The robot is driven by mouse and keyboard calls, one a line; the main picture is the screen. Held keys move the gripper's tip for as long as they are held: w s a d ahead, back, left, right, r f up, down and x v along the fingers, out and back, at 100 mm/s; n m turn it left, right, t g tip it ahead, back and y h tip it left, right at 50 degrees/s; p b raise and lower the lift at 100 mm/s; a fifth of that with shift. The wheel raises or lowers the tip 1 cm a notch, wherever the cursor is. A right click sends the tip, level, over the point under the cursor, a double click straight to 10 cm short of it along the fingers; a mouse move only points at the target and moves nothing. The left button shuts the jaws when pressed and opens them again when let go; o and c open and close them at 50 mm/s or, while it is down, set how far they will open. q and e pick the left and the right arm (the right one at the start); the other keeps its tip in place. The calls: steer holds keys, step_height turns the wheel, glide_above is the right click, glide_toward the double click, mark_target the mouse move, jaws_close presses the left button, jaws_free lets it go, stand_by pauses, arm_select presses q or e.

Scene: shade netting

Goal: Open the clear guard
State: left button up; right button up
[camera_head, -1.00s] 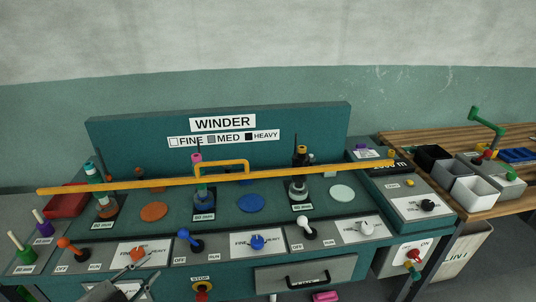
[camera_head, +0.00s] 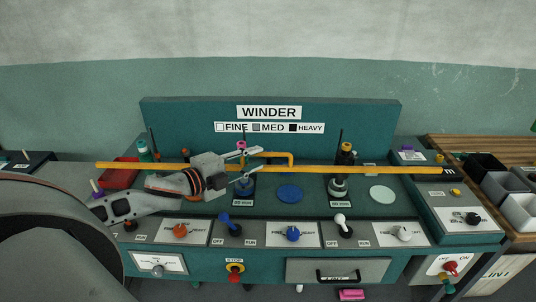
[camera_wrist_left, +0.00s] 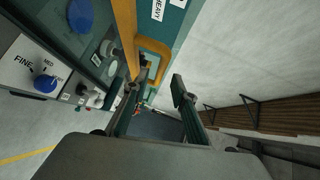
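The clear guard's front edge is a long orange bar (camera_head: 370,168) across the winder, with an orange loop handle (camera_head: 292,158) near its middle. The clear panel itself is hard to see. The guard looks lowered over the spindles. My left gripper (camera_head: 250,167) is open and empty at the handle's left end, hiding part of it. In the left wrist view, the fingers (camera_wrist_left: 160,92) are spread and the handle (camera_wrist_left: 155,47) shows just beyond them, close to the left finger. I cannot tell whether they touch. My right gripper is not in view.
The winder's back panel (camera_head: 180,120) stands behind the bar. Levers, including a blue one (camera_head: 230,225) and a white one (camera_head: 344,226), and dials line the front. A wooden bench with bins (camera_head: 520,210) is at the right. The space above the bar is free.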

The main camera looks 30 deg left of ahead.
mark_target(266, 155)
arm_select(q)
steer(key=shift+p+x, duration=0.35)
steer(key=shift+x, duration=2.2)
steer(key=shift+f, duration=0.1)
jaws_close()
